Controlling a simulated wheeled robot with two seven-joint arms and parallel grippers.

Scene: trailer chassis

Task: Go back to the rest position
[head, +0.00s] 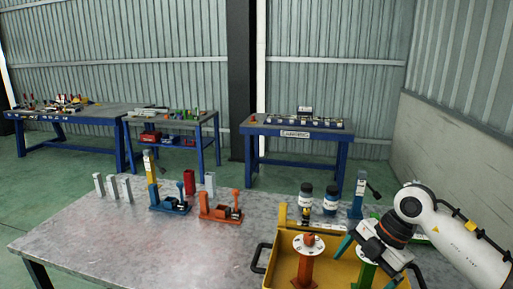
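My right arm comes in from the right, and its gripper (364,270) hangs over the right part of a yellow tray (285,270). Its teal fingers are wide apart, one on each side of a green post (365,274) standing in the tray. I cannot tell whether a finger touches the post. An orange post (306,262) with a round pale flange on top stands in the tray to the left of the gripper. My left arm and gripper are not in view.
The grey metal table (130,235) carries a blue clamp (170,203), an orange clamp (221,210), several grey blocks (113,187), a red block (190,181) and two dark jars (306,198). The table's front left is clear. Blue workbenches (295,130) stand behind.

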